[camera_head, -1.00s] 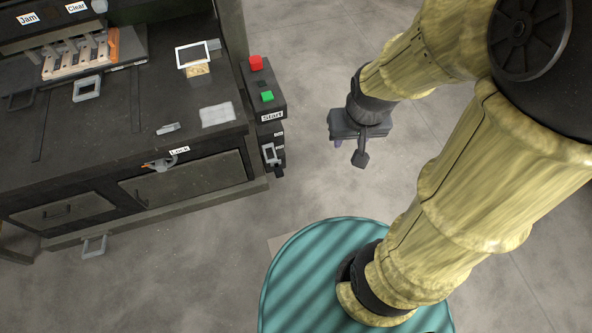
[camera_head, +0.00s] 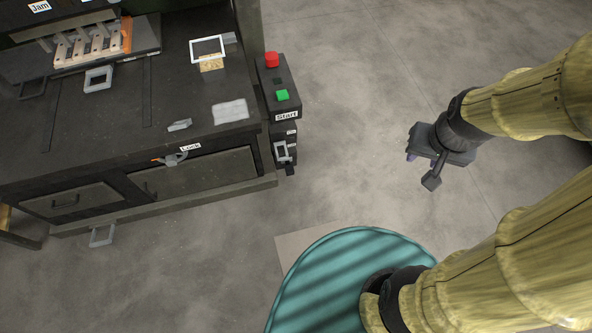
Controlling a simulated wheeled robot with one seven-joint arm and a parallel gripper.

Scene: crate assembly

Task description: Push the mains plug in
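No part is labelled as the mains plug. A light grey handle-like piece (camera_head: 282,151) on a black fitting sits on the machine's right side, below the Start box; it may be the plug, but its small labels are too small to read. I cannot tell how far in it sits. My gripper (camera_head: 411,143) hangs over bare floor, well to the right of that fitting and apart from it. Its fingers are small and partly hidden by the gripper body, so I cannot tell whether they are open. Nothing is seen held.
The dark machine bench (camera_head: 100,130) fills the left, with a control box (camera_head: 292,105) bearing a red button (camera_head: 272,60) and a green button (camera_head: 282,95). A Lock label (camera_head: 190,147) marks its front latch. Clear floor (camera_head: 350,130) lies between bench and gripper.

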